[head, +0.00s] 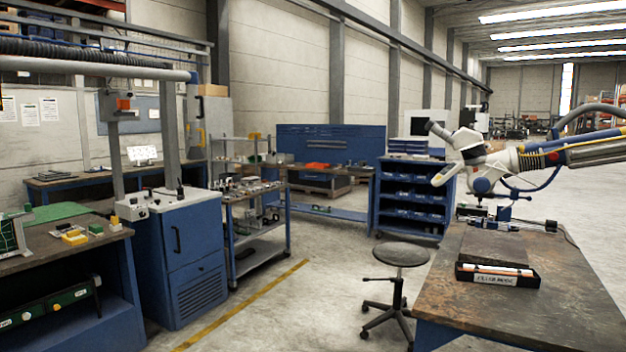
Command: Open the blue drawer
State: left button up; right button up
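No single drawer can be clearly told apart from this distance. A blue cabinet (196,250) stands left of centre, with a dark vertical handle (176,240) on its front and a slotted vent panel below. A blue shelf unit (414,198) with rows of bins or small drawers stands at the back, right of centre; its bin fronts are too small to make out. Neither of my grippers shows in the head view.
A workbench (570,290) at right holds a black tray (497,275) and a white jointed microscope arm (500,165). A black stool (400,256) stands left of it. A shelved cart (258,250) stands beside the blue cabinet. The floor (300,310) in the middle is clear.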

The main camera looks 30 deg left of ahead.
aim_at(318, 174)
jog(key=i+j+u, duration=0.95)
jog(key=i, duration=0.5)
jog(key=i+l+u, duration=0.1)
jog(key=i+u, duration=0.35)
jog(key=i, duration=0.45)
jog(key=i+z, duration=0.2)
jog(key=i, duration=0.95)
jog(key=i+z, duration=0.15)
jog(key=i, duration=1.65)
jog(key=i+j+z, duration=0.1)
jog(key=i, duration=0.65)
jog(key=i+j+z, duration=0.1)
jog(key=i, duration=0.6)
jog(key=i+l+z, duration=0.1)
jog(key=i+z, duration=0.15)
jog(key=i, duration=0.35)
jog(key=i+z, duration=0.25)
jog(key=i, duration=0.4)
jog(key=i+j+z, duration=0.2)
jog(key=i, duration=2.25)
jog(key=i+u, duration=0.2)
jog(key=i, duration=0.25)
jog(key=i+l+u, duration=0.2)
jog(key=i, duration=0.25)
jog(key=i+l+u, duration=0.2)
jog(key=i, duration=0.25)
jog(key=j, duration=0.1)
